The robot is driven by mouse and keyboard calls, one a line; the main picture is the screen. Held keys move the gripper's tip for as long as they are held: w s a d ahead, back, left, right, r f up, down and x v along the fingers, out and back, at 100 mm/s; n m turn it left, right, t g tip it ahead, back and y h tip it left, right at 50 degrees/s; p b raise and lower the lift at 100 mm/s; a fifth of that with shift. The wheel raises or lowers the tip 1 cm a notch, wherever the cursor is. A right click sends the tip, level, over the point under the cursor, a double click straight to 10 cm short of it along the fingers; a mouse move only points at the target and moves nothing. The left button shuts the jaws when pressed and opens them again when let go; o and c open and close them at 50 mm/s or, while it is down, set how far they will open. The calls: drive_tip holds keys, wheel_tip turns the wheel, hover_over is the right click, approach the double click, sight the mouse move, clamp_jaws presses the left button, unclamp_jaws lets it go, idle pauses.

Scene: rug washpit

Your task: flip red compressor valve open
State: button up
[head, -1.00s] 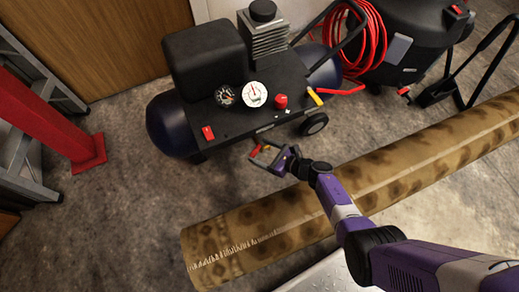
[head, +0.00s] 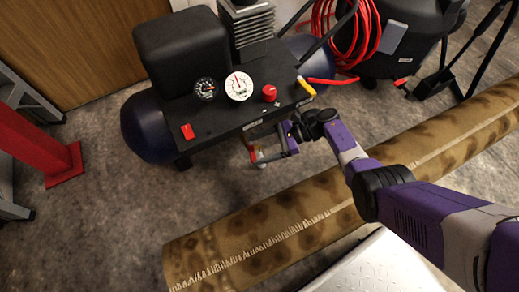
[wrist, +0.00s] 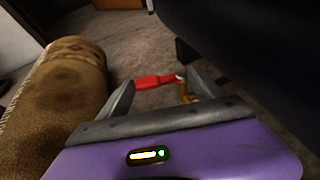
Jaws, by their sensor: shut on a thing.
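The air compressor (head: 215,118) has a black top plate over a dark blue tank. Its red valve lever (wrist: 155,81) shows between my fingertips in the wrist view, lying crosswise, with a brass valve body (wrist: 187,92) at its right end. My gripper (head: 262,156) is below the compressor's front edge in the head view, with a bit of red at its fingertips. In the wrist view my gripper (wrist: 160,86) has its fingers spread at the two ends of the lever, shut on it. The exact contact points are small and hard to see.
A rolled patterned rug (head: 290,222) lies across the floor in front of the compressor, close beside my gripper. A black machine with a coiled red hose (head: 345,30) stands behind right. A red post (head: 40,140) and ladder are at left. Carpeted floor is clear at front left.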

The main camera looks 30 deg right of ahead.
drive_tip(key=shift+s+a+f+n+g, duration=0.1)
drive_tip(key=shift+s+a+n+g, duration=0.2)
drive_tip(key=shift+s+g, duration=0.1)
drive_tip(key=o, duration=1.9)
drive_tip(key=shift+d, duration=0.1)
drive_tip(key=shift+w+d, duration=0.15)
drive_tip(key=shift+d, duration=0.05)
drive_tip(key=shift+d+r, duration=0.2)
drive_tip(key=p+v, duration=0.1)
drive_tip(key=v, duration=0.6)
drive_tip(key=shift+d, duration=0.15)
